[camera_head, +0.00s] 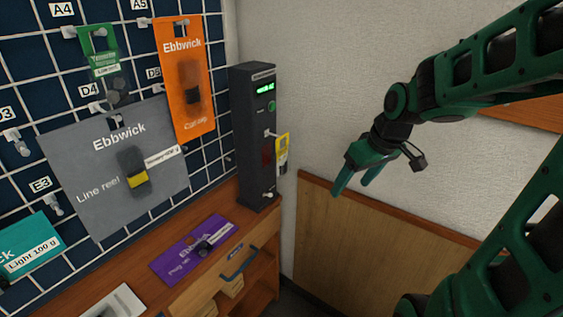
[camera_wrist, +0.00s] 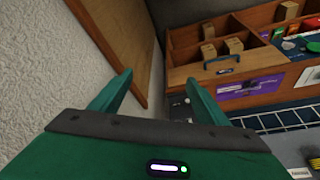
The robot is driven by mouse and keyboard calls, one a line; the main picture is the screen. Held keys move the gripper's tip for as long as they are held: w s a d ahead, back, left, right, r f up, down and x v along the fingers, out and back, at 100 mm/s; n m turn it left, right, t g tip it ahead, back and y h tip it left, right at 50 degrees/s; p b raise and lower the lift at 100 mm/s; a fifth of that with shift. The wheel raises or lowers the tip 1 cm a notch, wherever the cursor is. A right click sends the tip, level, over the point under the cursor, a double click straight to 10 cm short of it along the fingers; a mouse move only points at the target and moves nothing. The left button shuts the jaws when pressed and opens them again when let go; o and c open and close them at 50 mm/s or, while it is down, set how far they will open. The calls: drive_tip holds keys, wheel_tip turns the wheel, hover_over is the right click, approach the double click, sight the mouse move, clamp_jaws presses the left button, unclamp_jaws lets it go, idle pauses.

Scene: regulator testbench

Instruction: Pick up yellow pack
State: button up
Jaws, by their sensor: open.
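The yellow pack (camera_head: 282,153) hangs at the right side of the dark upright tester (camera_head: 254,140) in the head view, seen nearly edge-on. My gripper (camera_head: 353,188) is open and empty. It is in the air to the right of the yellow pack, clearly apart from it, with its fingers pointing down. In the wrist view my gripper's two green fingers (camera_wrist: 158,80) are spread with nothing between them. I cannot make out the yellow pack in the wrist view.
A purple pack (camera_head: 194,248) lies on the wooden bench (camera_head: 115,270). The wire grid at left holds a grey pack (camera_head: 90,200), an orange pack (camera_head: 190,118), a green pack (camera_head: 98,45) and a teal pack (camera_head: 30,245). A wall and wooden panel (camera_head: 345,235) stand behind my gripper.

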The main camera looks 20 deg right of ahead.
sight(286, 159)
drive_tip(key=w+a+n+t+y, duration=0.1)
drive_tip(key=w+a+n, duration=0.1)
drive_tip(key=w+a, duration=0.2)
drive_tip(key=w+a+n+t+y, duration=0.1)
drive_tip(key=w+a, duration=0.2)
drive_tip(key=w, duration=0.3)
drive_tip(key=w+a+n+t+y, duration=0.1)
drive_tip(key=w+a+n+y, duration=0.1)
drive_tip(key=w+a, duration=0.2)
drive_tip(key=shift+w+a+f+n, duration=0.1)
drive_tip(key=shift+w+a+n, duration=0.1)
drive_tip(key=shift+w, duration=0.35)
drive_tip(key=shift+w+a+f+n, duration=0.1)
drive_tip(key=shift+w+a, duration=0.05)
drive_tip(key=shift+w, duration=0.35)
drive_tip(key=shift+w+r+x, duration=0.1)
drive_tip(key=shift+x, duration=0.9)
drive_tip(key=shift+w+r+x, duration=0.1)
drive_tip(key=shift+r+x, duration=0.05)
drive_tip(key=shift+x, duration=0.85)
drive_tip(key=shift+w+r+x, duration=0.1)
drive_tip(key=shift+w+x, duration=0.05)
drive_tip(key=shift+x, duration=0.85)
drive_tip(key=shift+a, duration=0.15)
drive_tip(key=c, duration=1.2)
drive_tip(key=shift+r, duration=0.1)
